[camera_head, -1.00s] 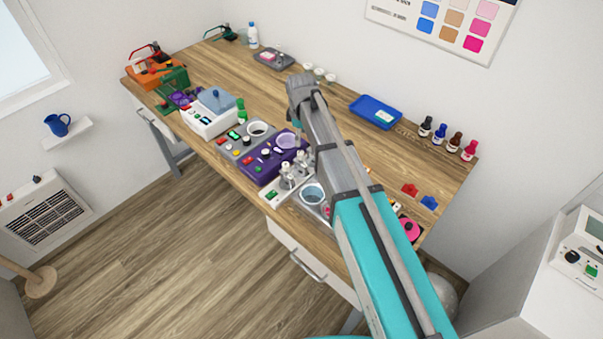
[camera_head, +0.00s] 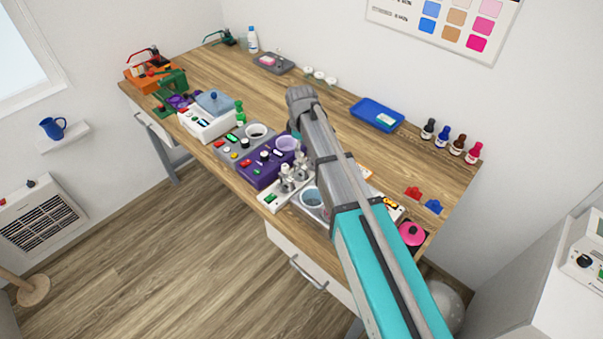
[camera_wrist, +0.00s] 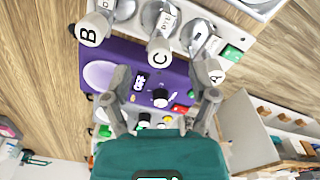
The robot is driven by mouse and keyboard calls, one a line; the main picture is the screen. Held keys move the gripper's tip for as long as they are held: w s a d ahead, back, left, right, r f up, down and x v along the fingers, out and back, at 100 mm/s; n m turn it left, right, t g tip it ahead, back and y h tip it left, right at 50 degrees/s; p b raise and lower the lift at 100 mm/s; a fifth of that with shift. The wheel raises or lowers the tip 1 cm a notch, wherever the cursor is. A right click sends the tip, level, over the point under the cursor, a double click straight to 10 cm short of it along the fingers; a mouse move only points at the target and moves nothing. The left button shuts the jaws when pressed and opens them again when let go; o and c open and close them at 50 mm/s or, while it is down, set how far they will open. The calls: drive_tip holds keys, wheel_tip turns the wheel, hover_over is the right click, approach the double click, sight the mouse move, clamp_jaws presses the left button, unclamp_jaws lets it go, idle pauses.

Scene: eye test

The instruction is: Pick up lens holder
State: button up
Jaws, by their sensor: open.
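I cannot tell for certain which thing is the lens holder. A small red piece (camera_head: 413,193) and a small blue piece (camera_head: 433,207) of like shape lie on the table's right part and may be lens holders. My gripper (camera_wrist: 166,85) is open and empty in the wrist view, its fingers apart above the purple device (camera_wrist: 130,57). In the head view my arm hides most of the gripper. The purple device (camera_head: 262,168) also shows there, left of my arm. Beside it, a white unit (camera_head: 270,198) carries metal pieces; three show labels A, B and C in the wrist view.
A blue tray (camera_head: 377,114) and several dark and pink bottles (camera_head: 442,133) stand along the back right. Devices line the front edge. An orange tray (camera_head: 148,77) is at the far left. The wooden table (camera_head: 235,75) has free room in its middle and back.

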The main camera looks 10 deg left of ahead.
sight(300, 166)
drive_tip(key=shift+f, duration=0.1)
drive_tip(key=shift+a+f+b, duration=0.15)
drive_tip(key=shift+f+b, duration=2.4)
drive_tip(key=shift+b, duration=0.1)
clamp_jaws()
